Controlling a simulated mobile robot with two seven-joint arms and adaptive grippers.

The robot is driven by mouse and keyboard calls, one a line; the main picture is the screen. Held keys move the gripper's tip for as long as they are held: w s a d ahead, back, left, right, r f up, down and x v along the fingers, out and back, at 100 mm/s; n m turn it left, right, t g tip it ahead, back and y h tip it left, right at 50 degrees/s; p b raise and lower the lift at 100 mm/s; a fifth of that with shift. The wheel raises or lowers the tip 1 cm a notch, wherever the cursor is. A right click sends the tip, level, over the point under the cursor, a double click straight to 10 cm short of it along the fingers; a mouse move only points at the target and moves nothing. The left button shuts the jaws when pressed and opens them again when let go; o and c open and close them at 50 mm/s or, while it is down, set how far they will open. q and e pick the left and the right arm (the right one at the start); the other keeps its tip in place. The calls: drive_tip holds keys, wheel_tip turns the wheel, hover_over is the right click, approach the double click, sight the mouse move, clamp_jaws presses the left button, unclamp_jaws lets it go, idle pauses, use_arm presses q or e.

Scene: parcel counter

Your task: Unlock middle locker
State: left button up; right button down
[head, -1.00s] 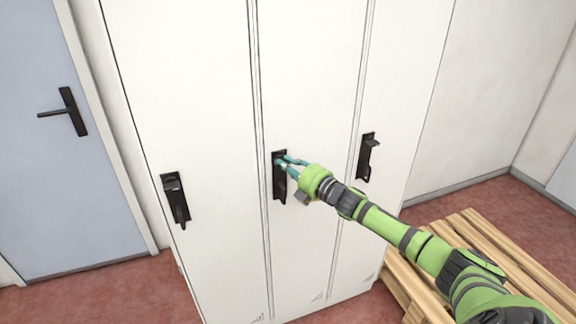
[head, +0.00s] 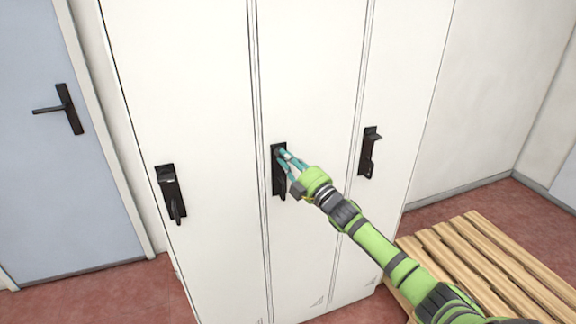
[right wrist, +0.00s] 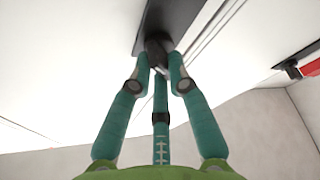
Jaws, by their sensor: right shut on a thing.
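The middle locker (head: 308,70) is a tall white door with a black lock plate (head: 277,186). My right gripper (head: 282,155) reaches in from the right, with its teal fingers at the top of this plate. In the right wrist view, the fingertips (right wrist: 160,62) close around a dark knob (right wrist: 157,46) that stands out from the black plate (right wrist: 172,16). The fingers partly hide the knob, and its turned position cannot be told. My left gripper is not in view.
The left locker's lock (head: 171,194) and the right locker's lock (head: 369,152) flank the middle one. A red part (right wrist: 312,68) shows at the right in the wrist view. A wooden pallet (head: 480,265) lies on the floor at right. A blue door (head: 60,190) stands at left.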

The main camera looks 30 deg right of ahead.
drive_tip(key=m+h, duration=0.1)
drive_tip(key=m, duration=0.2)
drive_tip(key=m+t+h+b, duration=0.1)
drive_tip(key=m+h, duration=0.1)
drive_tip(key=m, duration=0.1)
drive_tip(key=m+h, duration=0.1)
drive_tip(key=m, duration=0.2)
drive_tip(key=shift+a+f+m+h, duration=0.15)
drive_tip(key=shift+f+m+h, duration=0.15)
drive_tip(key=shift+m, duration=0.1)
drive_tip(key=shift+m+h, duration=1.1)
drive_tip(key=shift+m, duration=1.1)
drive_tip(key=shift+a+m, duration=0.1)
drive_tip(key=shift+m, duration=0.2)
drive_tip(key=c, duration=1.2)
unclamp_jaws()
